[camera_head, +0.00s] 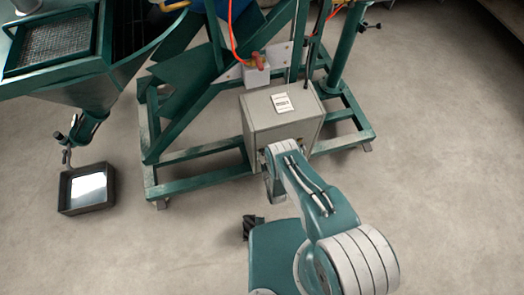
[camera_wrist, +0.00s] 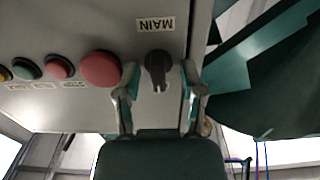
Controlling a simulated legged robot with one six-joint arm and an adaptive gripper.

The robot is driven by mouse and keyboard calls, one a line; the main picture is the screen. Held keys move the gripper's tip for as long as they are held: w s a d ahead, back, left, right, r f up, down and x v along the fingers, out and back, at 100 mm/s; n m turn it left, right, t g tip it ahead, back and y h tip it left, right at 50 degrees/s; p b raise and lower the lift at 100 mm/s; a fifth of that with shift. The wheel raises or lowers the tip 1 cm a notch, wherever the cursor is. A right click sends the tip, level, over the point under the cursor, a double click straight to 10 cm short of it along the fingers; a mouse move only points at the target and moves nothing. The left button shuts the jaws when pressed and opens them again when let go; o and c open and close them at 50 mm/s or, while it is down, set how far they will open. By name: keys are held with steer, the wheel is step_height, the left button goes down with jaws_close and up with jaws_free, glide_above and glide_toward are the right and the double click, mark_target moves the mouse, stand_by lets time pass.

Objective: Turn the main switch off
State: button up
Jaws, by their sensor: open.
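The main switch (camera_wrist: 157,70) is a black rotary knob on the grey panel (camera_wrist: 60,108) of a control box, beside an upside-down label reading MAIN (camera_wrist: 156,24). In the wrist view my gripper (camera_wrist: 158,78) is open, with one finger on each side of the knob. The knob lies between the fingertips; I cannot tell whether either finger touches it. In the head view the grey control box (camera_head: 270,114) stands on a green frame, and my arm reaches to its front face. The switch is hidden there.
A large red button (camera_wrist: 100,68) sits just left of the switch, with smaller red (camera_wrist: 60,67) and green (camera_wrist: 27,67) buttons beyond. Green frame rails (camera_head: 195,180) surround the box. A dark square tray (camera_head: 72,207) lies on the floor at left. Floor at right is clear.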

steer(key=shift+d, duration=0.15)
jaws_close()
